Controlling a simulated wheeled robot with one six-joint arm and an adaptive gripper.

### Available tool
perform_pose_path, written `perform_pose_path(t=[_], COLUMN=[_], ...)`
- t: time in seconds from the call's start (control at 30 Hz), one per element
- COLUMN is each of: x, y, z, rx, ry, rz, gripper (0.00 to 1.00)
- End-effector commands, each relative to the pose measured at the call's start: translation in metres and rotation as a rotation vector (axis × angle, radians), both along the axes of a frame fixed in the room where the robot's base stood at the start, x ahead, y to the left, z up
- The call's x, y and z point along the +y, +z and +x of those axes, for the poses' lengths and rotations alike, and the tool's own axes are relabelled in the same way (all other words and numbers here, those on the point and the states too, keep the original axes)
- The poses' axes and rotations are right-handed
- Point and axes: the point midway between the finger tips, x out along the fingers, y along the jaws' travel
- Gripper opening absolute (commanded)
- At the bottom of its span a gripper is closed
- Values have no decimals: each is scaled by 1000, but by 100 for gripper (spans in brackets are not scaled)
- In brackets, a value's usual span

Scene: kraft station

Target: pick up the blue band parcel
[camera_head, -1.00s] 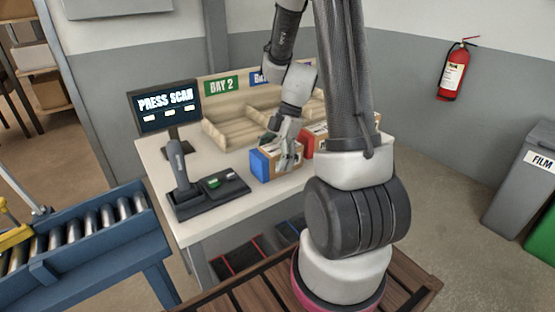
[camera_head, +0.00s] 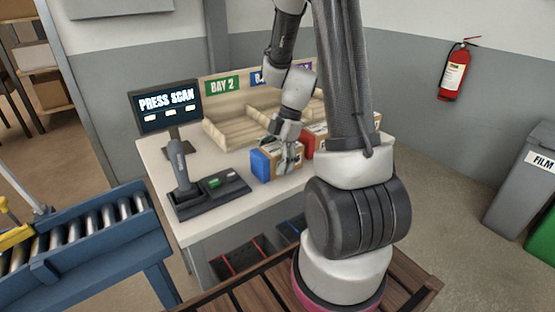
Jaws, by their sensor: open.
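The blue band parcel (camera_head: 261,165) is a small brown box with a blue end. It sits on the white table, right of the scanner's black base. My gripper (camera_head: 285,168) points down at the parcel's right part, its fingers in front of and over the box. The jaws are open. The arm hides part of the parcel, and I cannot tell whether the fingers touch it.
A red band parcel (camera_head: 308,144) stands close on the right. A scanner (camera_head: 179,165) on a black base and a "PRESS SCAN" monitor (camera_head: 165,106) stand left. Wooden bay trays (camera_head: 230,133) lie behind. A roller conveyor (camera_head: 80,235) is at lower left.

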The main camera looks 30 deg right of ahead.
Motion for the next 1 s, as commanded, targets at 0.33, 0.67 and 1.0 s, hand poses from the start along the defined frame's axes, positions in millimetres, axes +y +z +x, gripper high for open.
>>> perform_pose_path(t=[0.33,0.67,1.0], x=[0,0,0], y=[0,0,52], z=[0,0,1], rx=[0,1,-6], ry=[0,-1,1], rz=[0,1,-1], gripper=[41,40,1])
